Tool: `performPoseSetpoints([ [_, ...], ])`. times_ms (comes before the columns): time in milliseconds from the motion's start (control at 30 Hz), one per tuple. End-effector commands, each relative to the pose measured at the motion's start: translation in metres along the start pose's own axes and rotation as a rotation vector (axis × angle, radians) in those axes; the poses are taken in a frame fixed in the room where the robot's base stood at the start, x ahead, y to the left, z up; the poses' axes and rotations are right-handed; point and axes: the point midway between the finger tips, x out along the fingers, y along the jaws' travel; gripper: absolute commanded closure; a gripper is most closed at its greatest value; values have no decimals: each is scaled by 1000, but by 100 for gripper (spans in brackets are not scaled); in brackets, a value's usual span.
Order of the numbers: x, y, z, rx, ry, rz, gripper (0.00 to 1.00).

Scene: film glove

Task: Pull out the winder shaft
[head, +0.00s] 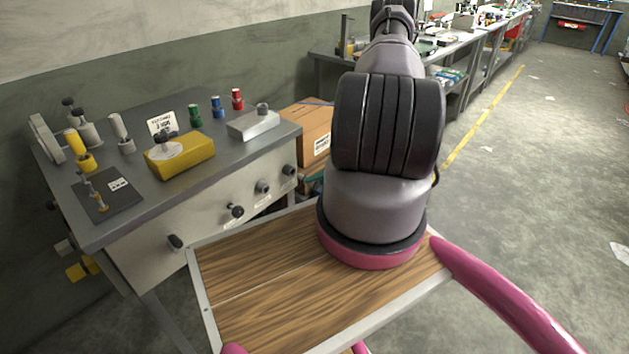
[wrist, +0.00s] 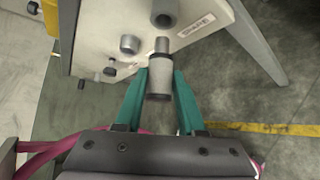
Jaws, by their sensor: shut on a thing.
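In the wrist view my gripper (wrist: 160,75) has its two teal fingers on either side of a pale grey, tapered cylinder, which I take to be the winder shaft (wrist: 159,86). It is shut on it. A narrower grey stem reaches from the cylinder towards the bench's pale front panel (wrist: 110,17). I cannot tell whether the stem is still in the panel. A grey cylinder with a dark end (wrist: 163,12) sits just beyond, and another grey knob (wrist: 129,44) is to the left. In the head view my arm hides the gripper and the shaft.
In the head view the grey workbench (head: 140,112) carries a yellow block (head: 180,155), a light grey block (head: 253,124) and small coloured spools. Several dark knobs (head: 236,211) stick out of its front. A cardboard box (head: 307,130) stands beside it. Open floor lies right.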

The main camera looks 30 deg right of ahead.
Motion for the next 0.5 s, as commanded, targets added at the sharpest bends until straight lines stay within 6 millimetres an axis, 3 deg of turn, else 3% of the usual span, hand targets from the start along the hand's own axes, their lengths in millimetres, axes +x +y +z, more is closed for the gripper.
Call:
performPoseSetpoints([
  [500, -14, 0, -14, 2, -1, -1, 100],
])
